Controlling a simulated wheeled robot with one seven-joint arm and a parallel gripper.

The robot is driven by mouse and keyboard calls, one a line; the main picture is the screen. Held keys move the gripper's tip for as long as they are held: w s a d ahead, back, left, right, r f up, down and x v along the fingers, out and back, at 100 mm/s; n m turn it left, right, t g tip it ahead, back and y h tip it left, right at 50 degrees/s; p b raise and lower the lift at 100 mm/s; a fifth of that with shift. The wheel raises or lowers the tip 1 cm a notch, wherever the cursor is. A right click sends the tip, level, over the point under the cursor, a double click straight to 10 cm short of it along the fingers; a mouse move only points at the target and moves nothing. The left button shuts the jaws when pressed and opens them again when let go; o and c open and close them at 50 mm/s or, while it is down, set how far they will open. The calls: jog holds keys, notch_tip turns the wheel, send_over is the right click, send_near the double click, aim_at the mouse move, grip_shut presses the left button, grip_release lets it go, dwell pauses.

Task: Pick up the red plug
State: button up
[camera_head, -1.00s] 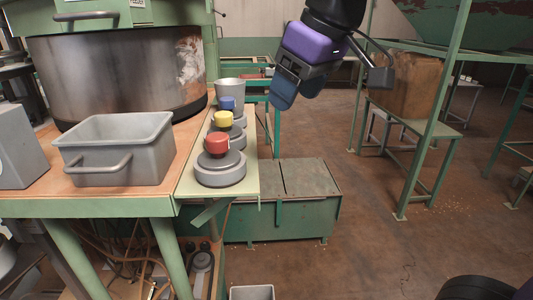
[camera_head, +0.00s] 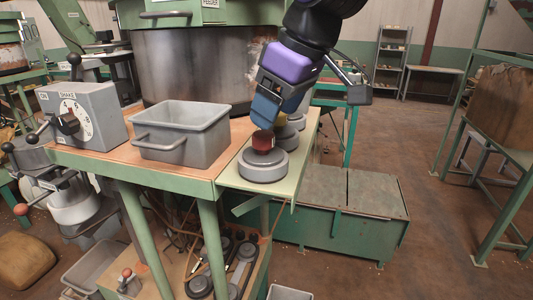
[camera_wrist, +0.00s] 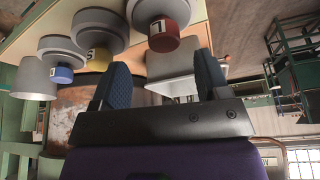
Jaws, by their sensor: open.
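The red plug (camera_head: 263,141) stands on a round grey base (camera_head: 263,168) on the pale green side shelf, nearest of a row. In the wrist view the red plug (camera_wrist: 163,38), marked 1, lies just beyond the gap between my two fingers. My gripper (camera_head: 267,109) is open and empty, pointing down, its fingertips close above the red plug in the head view. I cannot tell whether they touch it. The yellow plug (camera_wrist: 98,60) and blue plug (camera_wrist: 62,74) also stand on grey bases. In the head view my gripper mostly hides them.
A grey bin (camera_head: 190,150) stands left of the plugs on the wooden bench top. A grey dial box (camera_head: 80,113) is farther left, and a large steel pot (camera_head: 185,72) stands behind. A green chest (camera_head: 345,215) is below on the right, with open floor beyond.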

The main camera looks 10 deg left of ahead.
aim_at(264, 133)
jog(key=shift+s+x, duration=0.2)
jog(key=shift+x, duration=2.8)
jog(key=shift+a, duration=0.1)
jog(key=c, duration=1.1)
jog(key=shift+r, duration=0.15)
jog(key=shift+c, duration=0.2)
